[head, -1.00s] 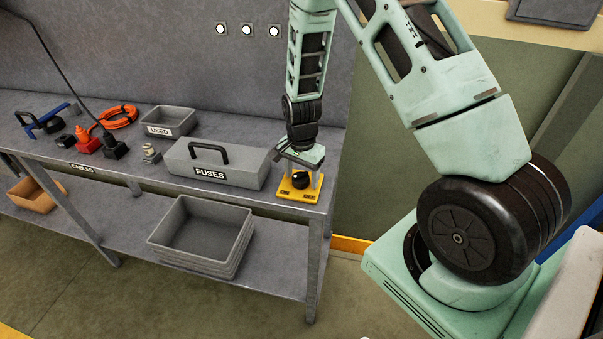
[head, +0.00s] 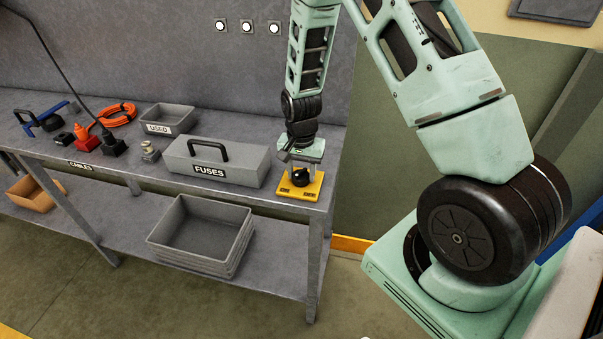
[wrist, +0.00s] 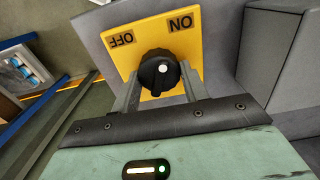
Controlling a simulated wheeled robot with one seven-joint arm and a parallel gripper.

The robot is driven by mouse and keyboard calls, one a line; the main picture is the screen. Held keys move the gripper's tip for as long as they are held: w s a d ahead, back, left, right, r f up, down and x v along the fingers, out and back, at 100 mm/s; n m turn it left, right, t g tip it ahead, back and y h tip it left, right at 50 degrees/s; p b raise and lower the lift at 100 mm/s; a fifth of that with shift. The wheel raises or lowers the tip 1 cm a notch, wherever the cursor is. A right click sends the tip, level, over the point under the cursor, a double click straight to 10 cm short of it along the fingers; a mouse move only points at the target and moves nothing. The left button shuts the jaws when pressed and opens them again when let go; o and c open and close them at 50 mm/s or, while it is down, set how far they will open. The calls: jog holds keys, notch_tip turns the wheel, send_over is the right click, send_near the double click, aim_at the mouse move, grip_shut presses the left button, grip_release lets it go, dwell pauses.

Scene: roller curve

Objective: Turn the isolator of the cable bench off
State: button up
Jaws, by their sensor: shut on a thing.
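The isolator is a yellow plate (head: 290,193) with a round black knob (head: 300,178), at the right end of the bench. In the wrist view the knob (wrist: 158,74) shows a white dot on its top. The plate (wrist: 143,48) bears the words ON and OFF, upside down in this view, with OFF at left and ON at right. My gripper (wrist: 160,85) is shut on the knob, one finger on each side. In the head view my gripper (head: 303,165) is above the plate and partly hides the knob. I cannot tell exactly which word the knob points to.
A grey FUSES box (head: 225,172) with a black handle stands just left of the isolator. Further left are a grey USED tray (head: 167,117), a red plug, black items and an orange cable coil (head: 120,114). Grey bins (head: 200,232) sit on the lower shelf.

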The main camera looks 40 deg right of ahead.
aim_at(300, 171)
jog(key=n, duration=0.3)
jog(key=shift+w+n+b, duration=0.1)
jog(key=shift+n+b, duration=0.3)
jog(key=n, duration=0.3)
jog(key=shift+a+n, duration=0.1)
jog(key=shift+n, duration=0.2)
jog(key=n, duration=0.3)
jog(key=shift+n+b, duration=0.3)
jog(key=shift+a+n, duration=0.1)
jog(key=shift+n, duration=1.7)
jog(key=o, duration=1)
notch_tip(300, 171, up, 18)
jog(key=b, duration=0.2)
jog(key=shift+f, duration=0.25)
